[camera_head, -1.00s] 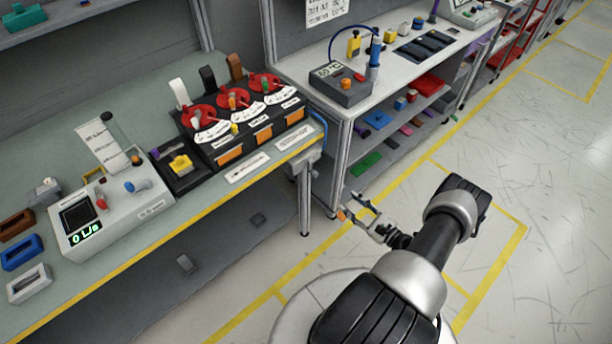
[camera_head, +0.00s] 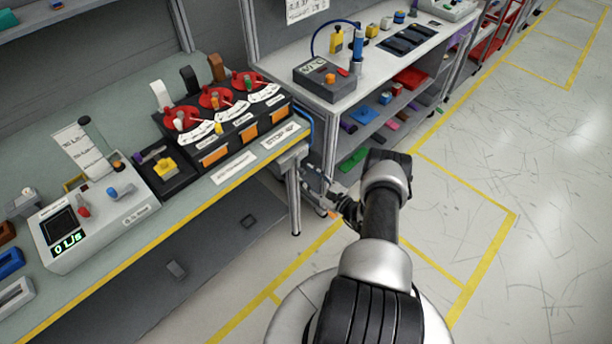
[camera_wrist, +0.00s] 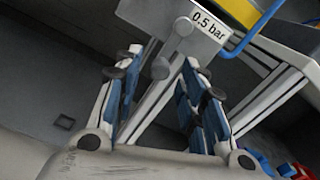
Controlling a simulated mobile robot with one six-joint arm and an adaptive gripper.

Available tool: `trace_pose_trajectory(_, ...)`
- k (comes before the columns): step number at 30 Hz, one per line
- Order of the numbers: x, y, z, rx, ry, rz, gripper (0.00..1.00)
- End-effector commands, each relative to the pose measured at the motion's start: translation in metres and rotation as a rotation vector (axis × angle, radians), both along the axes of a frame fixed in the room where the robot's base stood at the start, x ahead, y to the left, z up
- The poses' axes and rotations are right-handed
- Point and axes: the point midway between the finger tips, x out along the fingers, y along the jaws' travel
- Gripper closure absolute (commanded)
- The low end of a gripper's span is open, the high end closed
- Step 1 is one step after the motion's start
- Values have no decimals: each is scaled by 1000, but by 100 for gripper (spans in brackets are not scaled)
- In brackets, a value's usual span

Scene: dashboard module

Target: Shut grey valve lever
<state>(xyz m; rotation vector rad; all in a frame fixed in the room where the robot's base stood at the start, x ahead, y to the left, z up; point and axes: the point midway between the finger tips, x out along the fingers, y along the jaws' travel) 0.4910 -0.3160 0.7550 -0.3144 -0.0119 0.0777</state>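A grey box labelled "0.5 bar" (camera_wrist: 208,22) hangs at the front corner of the bench; the same box shows in the head view (camera_head: 291,158). A grey lever with rounded ends (camera_wrist: 160,68) shows on it in the wrist view, slanting down and left from the box. My gripper (camera_wrist: 163,58) is open, its blue-padded fingers either side of the lever's lower end in the picture. I cannot tell how deep the lever sits between them or whether they touch. In the head view my gripper (camera_head: 322,188) is beside the bench corner, below the box.
The bench leg (camera_head: 293,205) stands close to my gripper. A blue hose (camera_wrist: 258,28) runs to the box. A second bench (camera_head: 345,98) with loaded shelves is just behind. Three red dials (camera_head: 216,99) sit on the near bench. The floor at right is clear.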

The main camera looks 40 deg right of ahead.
Motion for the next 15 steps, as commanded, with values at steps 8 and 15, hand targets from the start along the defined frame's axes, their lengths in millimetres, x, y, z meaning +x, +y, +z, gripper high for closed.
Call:
trace_pose_trajectory(8,18,1,0,1,0,0,63)
trace_pose_trajectory(15,18,1,1,1,0,0,64)
